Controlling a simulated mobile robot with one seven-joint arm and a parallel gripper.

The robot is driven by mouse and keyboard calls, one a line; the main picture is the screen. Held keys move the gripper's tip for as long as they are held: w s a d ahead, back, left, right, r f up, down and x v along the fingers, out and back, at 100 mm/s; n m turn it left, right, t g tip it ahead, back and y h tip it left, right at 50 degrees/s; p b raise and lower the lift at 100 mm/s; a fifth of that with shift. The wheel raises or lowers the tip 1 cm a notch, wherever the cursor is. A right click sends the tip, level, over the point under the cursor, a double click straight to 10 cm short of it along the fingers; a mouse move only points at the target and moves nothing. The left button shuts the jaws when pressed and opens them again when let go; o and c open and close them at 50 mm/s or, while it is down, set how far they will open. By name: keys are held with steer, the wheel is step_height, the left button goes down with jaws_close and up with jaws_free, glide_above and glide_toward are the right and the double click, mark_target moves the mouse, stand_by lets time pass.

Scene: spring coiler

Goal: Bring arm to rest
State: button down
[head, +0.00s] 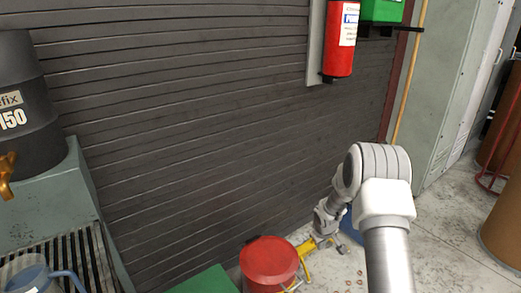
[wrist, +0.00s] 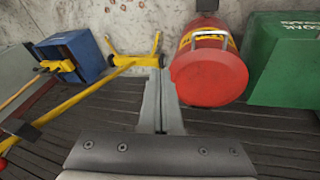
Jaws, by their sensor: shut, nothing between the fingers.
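My arm reaches up from the bottom right of the head view, bends at the elbow, and hangs down toward the dark slatted wall (head: 200,120). My gripper (wrist: 160,78) points away from the wrist camera in the wrist view. Its two grey fingers are together, with nothing between them. In the head view the gripper is small, and I cannot make out its fingers clearly beside the yellow frame there.
A red can (head: 268,262) is close to the gripper and also shows in the wrist view (wrist: 208,75). A yellow frame (wrist: 95,95), a blue box (wrist: 72,55) and a green box (wrist: 283,60) are nearby. A fire extinguisher (head: 340,40) hangs above. Clear floor (head: 440,240) lies right.

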steer(key=s+a+r+m, duration=0.1)
steer(key=s+r, duration=0.3)
steer(key=r, duration=0.6)
steer(key=s+r+m, duration=0.1)
steer(key=s+r, duration=0.3)
steer(key=r, duration=0.5)
steer(key=s+a+r+m, duration=0.1)
steer(key=s+r, duration=0.3)
steer(key=r, duration=0.6)
steer(key=s+a+r+m+t, duration=0.1)
steer(key=s+a+r, duration=0.15)
steer(key=s, duration=0.55)
steer(key=s+a+r+y, duration=0.1)
steer(key=s+r, duration=0.2)
steer(key=s, duration=0.5)
steer(key=s+a+r+m+t, duration=0.1)
steer(key=s+r, duration=0.2)
steer(key=s, duration=0.5)
step_height(320, 180, up, 23)
steer(key=p, duration=2.3)
steer(key=shift+s+a, duration=0.15)
steer(key=shift+s, duration=0.25)
